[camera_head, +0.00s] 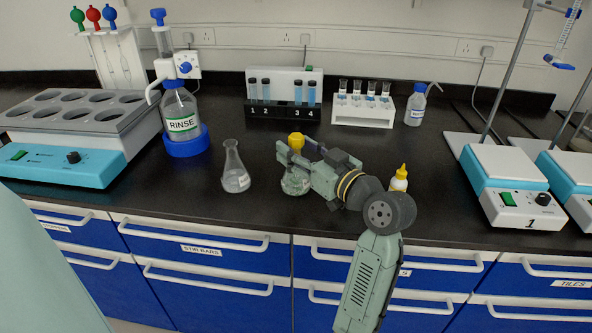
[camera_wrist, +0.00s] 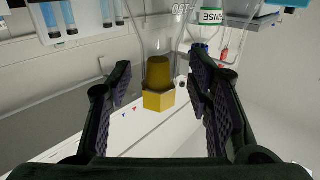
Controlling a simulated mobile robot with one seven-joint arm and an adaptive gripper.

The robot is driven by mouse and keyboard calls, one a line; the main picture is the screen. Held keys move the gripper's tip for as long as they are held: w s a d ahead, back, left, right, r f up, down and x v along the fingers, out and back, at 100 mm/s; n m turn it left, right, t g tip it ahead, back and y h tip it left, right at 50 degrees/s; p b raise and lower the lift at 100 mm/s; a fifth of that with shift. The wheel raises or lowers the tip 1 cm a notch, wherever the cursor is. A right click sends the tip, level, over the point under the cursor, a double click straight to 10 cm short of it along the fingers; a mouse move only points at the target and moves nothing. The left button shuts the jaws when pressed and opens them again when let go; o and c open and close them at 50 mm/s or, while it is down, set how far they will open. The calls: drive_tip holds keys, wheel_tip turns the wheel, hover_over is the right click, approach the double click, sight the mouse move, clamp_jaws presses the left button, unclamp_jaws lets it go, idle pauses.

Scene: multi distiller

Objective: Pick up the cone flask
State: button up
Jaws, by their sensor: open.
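Two clear cone flasks stand on the black bench in the head view. One is an unstoppered flask (camera_head: 235,178), upright and left of my gripper. The other is a flask with a yellow stopper (camera_head: 296,186), partly hidden behind my gripper (camera_head: 287,155). The gripper is open and level with this flask's upper part. In the wrist view, which is upside down, the yellow stopper (camera_wrist: 158,88) appears between the two spread fingers of my gripper (camera_wrist: 160,78). The clear neck shows above it. I see no finger clearly touching the flask.
A rinse bottle (camera_head: 182,120) and a teal-sided block with round wells (camera_head: 70,150) stand left. Vial racks (camera_head: 283,108) (camera_head: 362,112) stand behind. A small yellow-capped bottle (camera_head: 399,180) is right of my arm. Hotplates (camera_head: 505,185) stand far right. The bench's front edge is close.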

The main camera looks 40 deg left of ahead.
drive_tip(key=shift+w+a, duration=0.15)
drive_tip(key=shift+a, duration=0.4)
drive_tip(key=shift+c, duration=0.6)
clamp_jaws()
